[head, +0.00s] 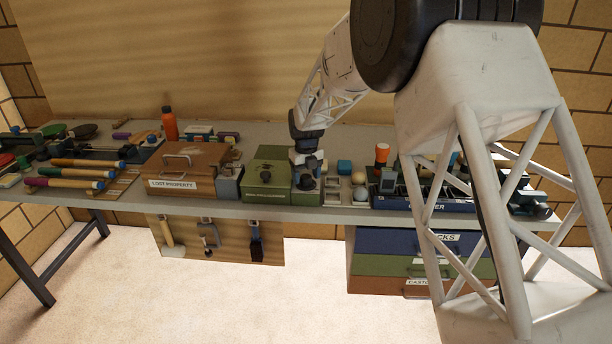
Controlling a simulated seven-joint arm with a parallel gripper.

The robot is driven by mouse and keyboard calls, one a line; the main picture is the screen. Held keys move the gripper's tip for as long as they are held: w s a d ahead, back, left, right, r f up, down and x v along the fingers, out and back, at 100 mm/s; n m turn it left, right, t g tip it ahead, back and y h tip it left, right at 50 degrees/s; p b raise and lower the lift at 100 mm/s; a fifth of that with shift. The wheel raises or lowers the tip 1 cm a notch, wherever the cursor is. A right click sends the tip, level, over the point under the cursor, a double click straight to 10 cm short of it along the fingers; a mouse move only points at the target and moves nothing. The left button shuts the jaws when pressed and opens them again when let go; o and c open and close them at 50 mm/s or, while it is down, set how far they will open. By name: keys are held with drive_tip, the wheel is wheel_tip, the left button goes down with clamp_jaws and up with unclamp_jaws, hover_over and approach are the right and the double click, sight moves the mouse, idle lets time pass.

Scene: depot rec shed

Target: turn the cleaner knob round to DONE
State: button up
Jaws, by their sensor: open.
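A green box (258,187) with a small label, too small to read surely, sits near the front edge of the bench. A small dark round knob (265,176) shows on its front. I cannot read a DONE mark or tell which way the knob points. My gripper (307,172) is open and points down at the right end of the green box, to the right of that knob. A dark rounded part (308,184) shows just below the gripper. I cannot tell whether the two touch, and the gripper hides what lies behind it.
A brown lost property box (181,185) and a grey block (228,184) stand to the left. A pale ball (359,194) and a dark blue tray (436,204) stand to the right. An orange bottle (169,123) stands behind. Several colored-handled tools lie at the far left.

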sight(306, 176)
drive_tip(key=shift+r, duration=3.85)
